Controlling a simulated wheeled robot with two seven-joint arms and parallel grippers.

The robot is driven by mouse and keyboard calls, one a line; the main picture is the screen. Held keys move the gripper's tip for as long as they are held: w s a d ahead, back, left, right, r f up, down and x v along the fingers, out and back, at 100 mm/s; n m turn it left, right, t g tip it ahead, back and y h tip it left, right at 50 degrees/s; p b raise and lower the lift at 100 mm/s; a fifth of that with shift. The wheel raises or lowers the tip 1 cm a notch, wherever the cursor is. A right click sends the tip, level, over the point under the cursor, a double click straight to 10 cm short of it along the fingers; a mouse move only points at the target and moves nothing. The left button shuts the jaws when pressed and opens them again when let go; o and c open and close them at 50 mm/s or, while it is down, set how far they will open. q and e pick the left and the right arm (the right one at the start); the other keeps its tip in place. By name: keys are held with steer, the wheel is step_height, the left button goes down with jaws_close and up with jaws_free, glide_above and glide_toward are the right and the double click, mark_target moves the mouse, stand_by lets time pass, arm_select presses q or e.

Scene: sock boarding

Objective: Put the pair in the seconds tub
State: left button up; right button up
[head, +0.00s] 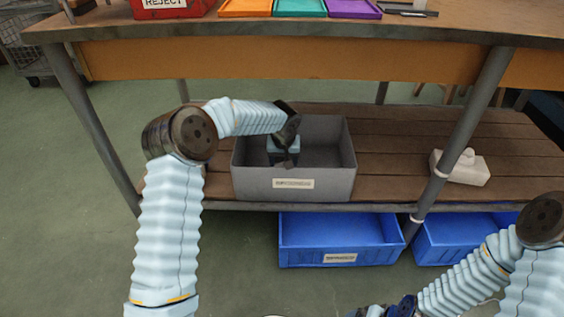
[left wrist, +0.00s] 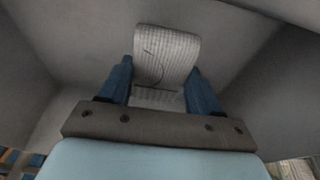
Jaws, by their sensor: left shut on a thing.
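The pair (left wrist: 166,52) shows in the left wrist view as pale grey ribbed knit with a thin dark line on it. My left gripper (left wrist: 160,92) is shut on it, with a blue finger at each side. In the head view my left gripper (head: 284,160) points down inside a grey tub (head: 256,185) on the lower shelf. The pair is hard to make out there. The tub's grey walls surround the gripper in the left wrist view. The tub's front label is too blurred to read. My right gripper (head: 388,309) is partly cut off at the bottom edge.
Two blue bins (head: 340,230) sit under the shelf (head: 390,165). A white block-like object (head: 462,168) lies on the shelf at right, near a table leg (head: 466,120). The tabletop above holds a red REJECT bin (head: 168,8) and orange, teal and purple trays (head: 300,8).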

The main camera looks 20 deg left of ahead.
mark_target(283, 166)
arm_select(q)
steer(key=shift+f, duration=0.4)
steer(key=shift+f+b, duration=0.6)
steer(key=shift+b, duration=0.05)
steer(key=o, duration=1.2)
steer(key=shift+c, duration=0.2)
steer(key=shift+r+p, duration=0.2)
steer(key=shift+p, duration=0.1)
steer(key=p+v, duration=0.2)
steer(key=v, duration=0.5)
steer(key=shift+w, duration=0.1)
steer(key=shift+s+r, duration=0.2)
steer(key=shift+r, duration=0.4)
